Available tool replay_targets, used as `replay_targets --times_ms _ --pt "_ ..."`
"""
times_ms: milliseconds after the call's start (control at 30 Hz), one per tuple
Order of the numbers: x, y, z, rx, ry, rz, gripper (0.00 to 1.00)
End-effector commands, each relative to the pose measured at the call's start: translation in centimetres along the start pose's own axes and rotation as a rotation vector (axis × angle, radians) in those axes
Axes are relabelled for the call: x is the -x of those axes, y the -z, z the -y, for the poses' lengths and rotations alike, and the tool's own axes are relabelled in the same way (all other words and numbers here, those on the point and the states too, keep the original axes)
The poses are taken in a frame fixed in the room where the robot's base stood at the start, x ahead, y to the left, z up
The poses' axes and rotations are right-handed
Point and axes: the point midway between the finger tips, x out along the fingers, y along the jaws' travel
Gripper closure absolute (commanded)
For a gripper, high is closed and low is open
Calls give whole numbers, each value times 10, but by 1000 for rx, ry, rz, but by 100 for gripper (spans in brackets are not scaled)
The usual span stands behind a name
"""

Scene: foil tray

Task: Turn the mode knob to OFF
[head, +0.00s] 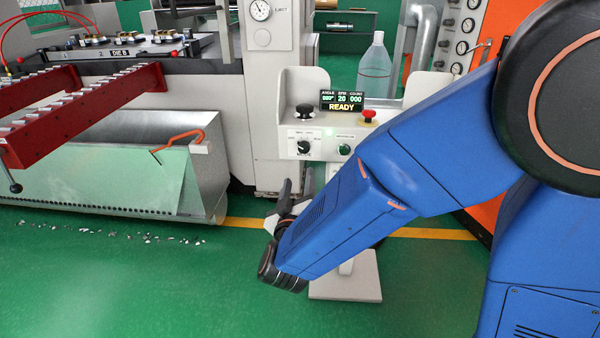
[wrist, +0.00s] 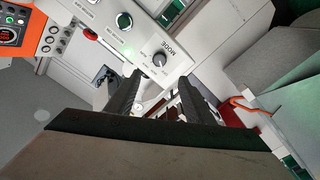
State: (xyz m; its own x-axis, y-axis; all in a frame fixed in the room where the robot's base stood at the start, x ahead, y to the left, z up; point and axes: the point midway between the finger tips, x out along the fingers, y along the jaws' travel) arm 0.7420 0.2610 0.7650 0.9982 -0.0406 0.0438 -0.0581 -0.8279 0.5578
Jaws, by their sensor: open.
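The mode knob (head: 303,147) is a small dark knob on the light control panel, at the left of its lower face, in the head view. In the wrist view the knob (wrist: 160,59) is grey with a white pointer line, beside the printed word MODE. The other position labels are too small to read surely. My gripper (head: 291,187) is below the panel in the head view, with its fingers pointing up. In the wrist view my gripper (wrist: 166,84) shows two dark fingers spread apart, with nothing between them. The fingertips are short of the knob and apart from it.
The panel also carries a green button (head: 344,149), a red mushroom button (head: 368,115), a black palm button (head: 305,111) and a display (head: 342,101) reading READY. A clear bottle (head: 375,68) stands behind.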

Motion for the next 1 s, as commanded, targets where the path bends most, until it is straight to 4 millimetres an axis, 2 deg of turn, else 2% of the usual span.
replay_targets --times_ms 200,500,767,1000 --pt "22 0 0 0 1 0 52" --pt "28 0 0 0 0 1 52" --pt "26 0 -1 -11 8 4 52" --pt "-1 -1 -18 -162 144 55 52"
